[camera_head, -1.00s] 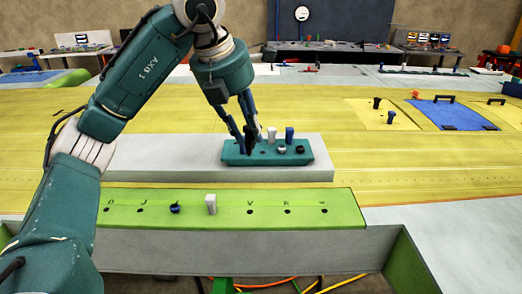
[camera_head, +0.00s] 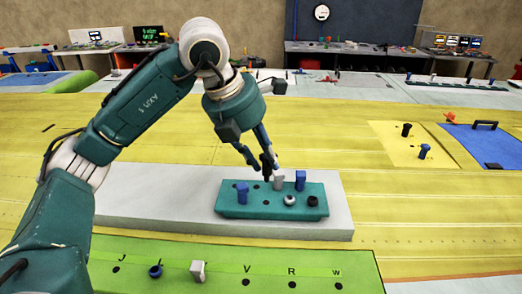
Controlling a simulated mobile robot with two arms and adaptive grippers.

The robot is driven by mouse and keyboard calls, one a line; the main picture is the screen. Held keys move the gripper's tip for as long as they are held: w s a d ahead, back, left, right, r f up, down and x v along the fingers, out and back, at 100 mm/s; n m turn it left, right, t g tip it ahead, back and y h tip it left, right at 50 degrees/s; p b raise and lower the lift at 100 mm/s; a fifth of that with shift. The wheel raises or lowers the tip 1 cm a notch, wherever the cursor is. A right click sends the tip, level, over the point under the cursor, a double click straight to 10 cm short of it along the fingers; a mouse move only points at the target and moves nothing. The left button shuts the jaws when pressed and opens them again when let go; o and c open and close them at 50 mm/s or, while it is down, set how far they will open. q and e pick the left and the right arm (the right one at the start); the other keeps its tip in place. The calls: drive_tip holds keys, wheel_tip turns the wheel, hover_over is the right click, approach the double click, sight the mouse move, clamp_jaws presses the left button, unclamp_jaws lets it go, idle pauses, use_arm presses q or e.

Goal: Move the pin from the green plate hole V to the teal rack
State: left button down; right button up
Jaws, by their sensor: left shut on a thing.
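My left gripper (camera_head: 265,165) is just above the teal rack (camera_head: 235,209). Its fingers are shut on a dark pin (camera_head: 267,164), whose lower end is at the rack's top; whether it sits in a hole I cannot tell. The rack also bears a blue pin (camera_head: 242,191) at its left, a grey pin (camera_head: 279,183) and another blue pin (camera_head: 300,180) in the back row, and a white-topped pin (camera_head: 290,201) and a black pin (camera_head: 312,201) in front. The green plate (camera_head: 220,262) is nearest; its hole V (camera_head: 246,282) is empty. My right gripper is out of view.
The green plate holds a blue pin (camera_head: 155,271) and a white block-headed pin (camera_head: 198,271). The rack stands on a grey slab (camera_head: 150,210) on the yellow surface. At the right are a yellow plate (camera_head: 392,133) with two pins and a blue plate (camera_head: 480,145).

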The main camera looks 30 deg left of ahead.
use_arm(q)
drive_tip(key=f+b, duration=0.2)
drive_tip(key=shift+s+d+f, duration=0.1)
drive_tip(key=shift+s+f, duration=0.15)
drive_tip(key=shift+f, duration=0.05)
wheel_tip(320, 180, down, 4)
drive_tip(key=shift+w+r+b, duration=0.15)
drive_tip(key=shift+r+b, duration=0.1)
drive_tip(key=shift+b, duration=0.95)
drive_tip(key=shift+f+b, duration=1.2)
drive_tip(key=shift+f, duration=0.2)
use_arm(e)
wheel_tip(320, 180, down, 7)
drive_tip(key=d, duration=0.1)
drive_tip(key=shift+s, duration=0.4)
